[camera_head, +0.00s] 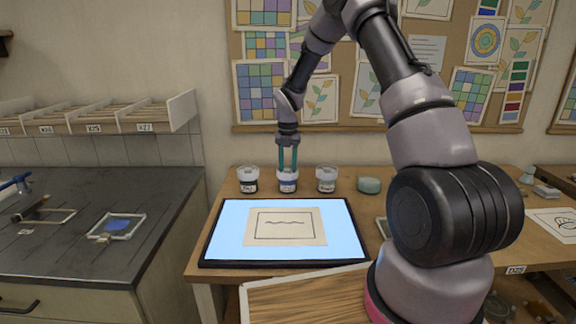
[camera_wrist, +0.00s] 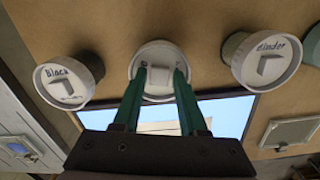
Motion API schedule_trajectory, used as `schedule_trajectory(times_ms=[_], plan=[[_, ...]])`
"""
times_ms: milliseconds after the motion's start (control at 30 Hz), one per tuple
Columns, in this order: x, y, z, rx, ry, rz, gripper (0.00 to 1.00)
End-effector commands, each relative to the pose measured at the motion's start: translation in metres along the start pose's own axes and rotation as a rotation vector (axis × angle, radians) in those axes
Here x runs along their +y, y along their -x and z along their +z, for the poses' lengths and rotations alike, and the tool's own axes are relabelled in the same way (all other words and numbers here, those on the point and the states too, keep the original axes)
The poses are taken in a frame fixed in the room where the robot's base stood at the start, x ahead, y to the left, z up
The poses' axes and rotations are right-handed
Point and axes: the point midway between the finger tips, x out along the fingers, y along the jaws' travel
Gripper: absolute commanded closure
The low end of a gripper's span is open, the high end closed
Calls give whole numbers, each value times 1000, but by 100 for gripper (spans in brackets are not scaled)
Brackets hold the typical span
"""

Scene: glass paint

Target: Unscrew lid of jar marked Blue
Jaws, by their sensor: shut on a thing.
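Three small jars with white lids stand in a row behind the light panel in the head view. The middle jar (camera_head: 288,187) has a blue label and a white lid (camera_wrist: 157,52). My gripper (camera_head: 288,165) points straight down, its green fingers shut on that lid's raised grip, which also shows between the fingers in the wrist view (camera_wrist: 160,78). The lid sits on the jar; I cannot tell if it has turned. The lid's writing is hidden.
The jar marked Black (camera_wrist: 68,82) stands close on the left and the jar marked Binder (camera_wrist: 262,60) close on the right. A pale green container (camera_head: 369,185) stands farther right. The lit panel (camera_head: 236,222) with a paper drawing (camera_head: 285,238) lies in front.

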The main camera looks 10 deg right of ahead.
Motion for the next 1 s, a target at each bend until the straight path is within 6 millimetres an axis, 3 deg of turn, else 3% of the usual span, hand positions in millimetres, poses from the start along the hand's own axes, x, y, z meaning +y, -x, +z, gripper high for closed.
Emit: schedule_trajectory(times_ms=[33, 333, 600, 633, 700, 733, 767, 800, 1000], plan=[[-4, -16, -7, 21, 14, -11, 100], [-5, -17, -5, 23, 415, -6, 100], [-6, -17, -5, 22, 454, -9, 100], [-6, -17, -5, 22, 453, -9, 47], [-6, -17, -5, 22, 453, -10, 24], [-6, -17, -5, 22, 452, -10, 24], [-7, -17, -4, 22, 452, -10, 47], [-7, -17, -4, 22, 451, -10, 39], [-7, -14, -4, 21, 450, -10, 39]])
